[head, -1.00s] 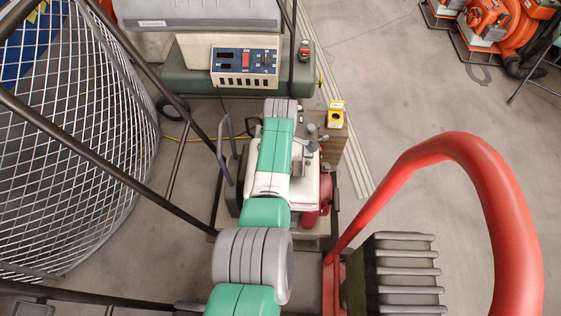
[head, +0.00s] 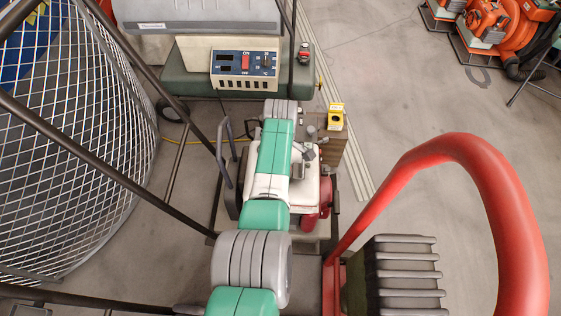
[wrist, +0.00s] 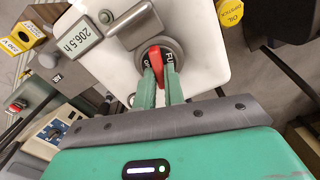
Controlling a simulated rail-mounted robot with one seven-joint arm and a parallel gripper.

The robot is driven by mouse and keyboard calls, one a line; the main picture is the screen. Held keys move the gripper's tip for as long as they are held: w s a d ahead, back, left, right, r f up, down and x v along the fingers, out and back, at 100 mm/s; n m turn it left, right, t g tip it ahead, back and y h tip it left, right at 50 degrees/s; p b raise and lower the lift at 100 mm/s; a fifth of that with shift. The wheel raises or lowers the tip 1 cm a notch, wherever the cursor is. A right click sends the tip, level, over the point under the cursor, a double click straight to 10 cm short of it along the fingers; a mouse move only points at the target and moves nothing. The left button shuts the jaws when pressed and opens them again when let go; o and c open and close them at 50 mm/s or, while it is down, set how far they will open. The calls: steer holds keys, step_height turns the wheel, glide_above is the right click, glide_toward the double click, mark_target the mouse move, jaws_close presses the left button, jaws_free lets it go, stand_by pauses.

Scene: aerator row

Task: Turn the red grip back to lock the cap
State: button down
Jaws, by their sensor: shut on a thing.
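The red grip (wrist: 155,56) is a narrow bar across the round grey fuel cap (wrist: 178,52) in the wrist view. The cap has white lettering, partly hidden by the fingers, and sits on a white tank top (wrist: 200,25). My gripper (wrist: 161,78) has its two green fingers on either side of the red grip and is shut on it. The grip points nearly along the fingers, tilted a little. In the head view my arm covers the cap, the grip and the fingers; part of the white tank (head: 309,190) shows beside it.
An hour meter (wrist: 82,38) reading 206.5 h and a grey metal part (wrist: 133,25) lie close to the cap. A yellow oil dipstick tag (wrist: 231,12) is at the right. In the head view a red tubular handle (head: 500,190) and a mesh drum (head: 80,150) flank the arm.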

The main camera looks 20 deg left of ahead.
steer(key=m, duration=0.3)
steer(key=shift+m, duration=0.4)
steer(key=m, duration=0.3)
steer(key=shift+w+m, duration=0.15)
steer(key=shift+m, duration=0.15)
steer(key=m, duration=0.3)
steer(key=shift+d, duration=0.1)
steer(key=shift+w+d+m, duration=0.1)
steer(key=shift+m, duration=1.9)
steer(key=shift+f, duration=0.1)
steer(key=c, duration=1.5)
jaws_free()
steer(key=shift+r, duration=0.2)
